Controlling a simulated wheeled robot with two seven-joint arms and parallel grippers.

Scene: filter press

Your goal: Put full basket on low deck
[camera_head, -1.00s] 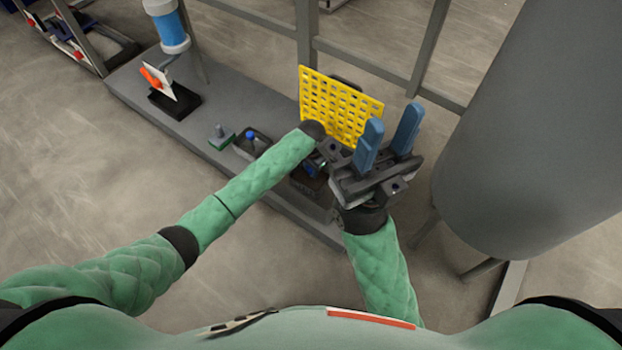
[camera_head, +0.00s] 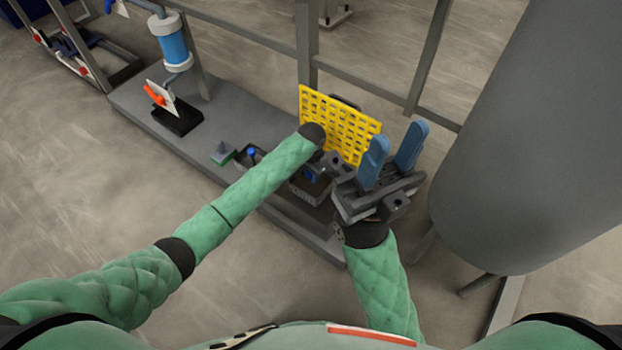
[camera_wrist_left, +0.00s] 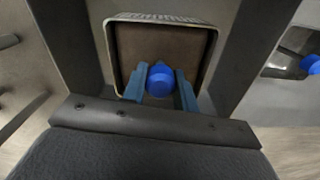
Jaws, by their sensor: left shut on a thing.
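The full basket (camera_head: 309,190) is a dark box with a pale rim and brown filling. It is at the right part of the long low grey deck (camera_head: 225,90). In the left wrist view, my left gripper (camera_wrist_left: 160,86) is shut on the basket's blue knob (camera_wrist_left: 160,76), with a blue finger on each side. In the head view my left wrist hides part of the basket, and I cannot tell whether it touches the deck. My right gripper (camera_head: 397,145) is open and empty, fingers pointing up, right of the basket.
A yellow perforated panel (camera_head: 340,120) stands just behind the basket. Another container with a blue knob (camera_head: 252,152) and a green block (camera_head: 222,154) are on the deck to the left. A large grey tank (camera_head: 510,170) is close on the right. Grey railing runs behind.

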